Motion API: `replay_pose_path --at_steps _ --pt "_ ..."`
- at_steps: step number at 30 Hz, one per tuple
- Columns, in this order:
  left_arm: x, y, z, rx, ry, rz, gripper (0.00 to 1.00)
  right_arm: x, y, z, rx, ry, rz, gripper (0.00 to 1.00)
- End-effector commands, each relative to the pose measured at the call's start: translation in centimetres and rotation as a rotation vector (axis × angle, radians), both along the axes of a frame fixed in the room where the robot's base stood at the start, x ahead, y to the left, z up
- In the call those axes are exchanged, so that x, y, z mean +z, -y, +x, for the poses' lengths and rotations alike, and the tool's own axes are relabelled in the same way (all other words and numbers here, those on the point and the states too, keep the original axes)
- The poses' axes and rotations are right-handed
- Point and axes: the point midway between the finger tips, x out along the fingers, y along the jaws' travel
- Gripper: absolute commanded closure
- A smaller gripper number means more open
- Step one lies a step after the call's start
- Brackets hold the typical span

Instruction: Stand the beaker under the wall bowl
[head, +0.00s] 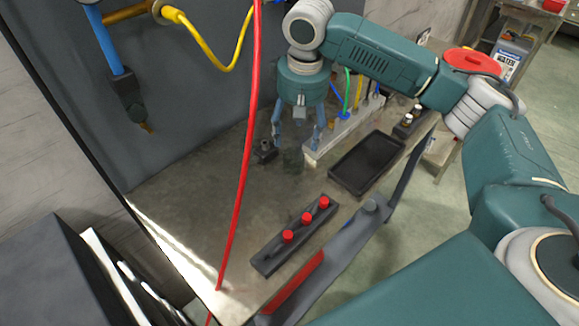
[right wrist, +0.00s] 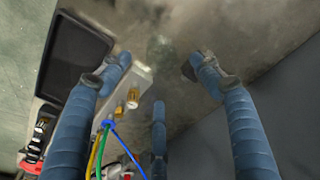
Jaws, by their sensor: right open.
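A faint, see-through greenish shape, which looks like the glass beaker (head: 291,161), stands on the grey worktop below my right gripper (head: 297,138). In the right wrist view the beaker (right wrist: 161,50) shows as a dim round patch just beyond the fingertips. My right gripper (right wrist: 160,74) points down with its blue fingers spread and nothing between them; it appears above the beaker, not closed on it. The exact gap is hard to judge. I cannot make out a wall bowl in either view. My left gripper is not in view.
A small dark fitting (head: 265,152) sits just left of the beaker. A pale block with hoses (head: 340,136) and a black tray (head: 368,163) lie right. A red hose (head: 245,160) hangs across the front. A red-knobbed rack (head: 294,238) lies nearer. The left worktop is clear.

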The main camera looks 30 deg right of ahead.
Motion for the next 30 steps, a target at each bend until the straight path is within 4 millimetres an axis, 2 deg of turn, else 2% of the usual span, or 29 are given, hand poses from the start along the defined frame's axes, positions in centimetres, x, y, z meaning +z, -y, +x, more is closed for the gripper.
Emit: replay_pose_path --at_steps 3,7,13,21,30 --pt "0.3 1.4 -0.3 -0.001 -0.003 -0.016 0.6 -2.0 0.0 0.1 0.001 -0.004 -0.002 0.36" --pt "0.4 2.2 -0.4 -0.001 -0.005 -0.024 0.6 -3.6 0.0 0.4 0.001 -0.002 -0.001 0.36" --pt "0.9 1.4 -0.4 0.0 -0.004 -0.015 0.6 -5.1 0.0 0.7 0.002 -0.003 -0.001 0.36" --pt "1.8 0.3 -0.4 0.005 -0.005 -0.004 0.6 -8.8 -0.1 1.4 0.002 -0.002 -0.001 0.36" --pt "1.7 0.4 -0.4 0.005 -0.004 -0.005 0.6 -9.4 -0.2 1.5 0.003 0.0 0.0 0.36"
